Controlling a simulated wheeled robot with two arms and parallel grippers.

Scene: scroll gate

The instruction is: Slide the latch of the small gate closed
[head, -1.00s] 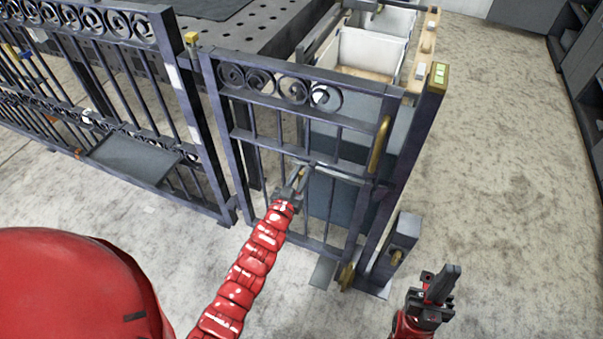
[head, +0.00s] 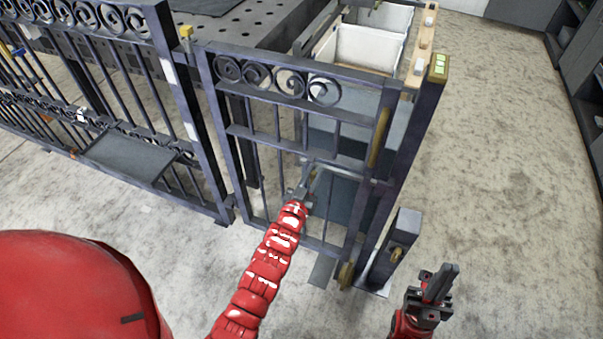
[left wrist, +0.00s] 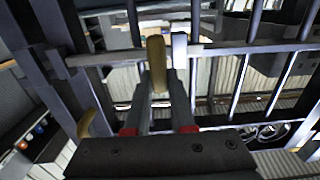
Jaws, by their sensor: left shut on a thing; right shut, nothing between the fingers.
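The small gate (head: 233,134), dark metal with scrolls along its top, stands in the middle of the head view, beside its right post (head: 416,125). A grey latch bar (head: 350,174) runs across it at mid-height; its right end reaches the post area, but I cannot tell whether it is engaged. My left gripper (head: 308,175) is at the bar's left part. In the left wrist view, its fingers (left wrist: 166,85) are shut on a brass latch knob (left wrist: 157,60). My right gripper (head: 448,272) is shut and empty, low at right, away from the gate.
A brass handle (head: 379,137) is on the gate's right side. A short dark post (head: 400,240) stands at lower right. A longer scroll fence (head: 110,80) is on the left. White bins (head: 372,50) stand behind the gate. The floor to the right is clear.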

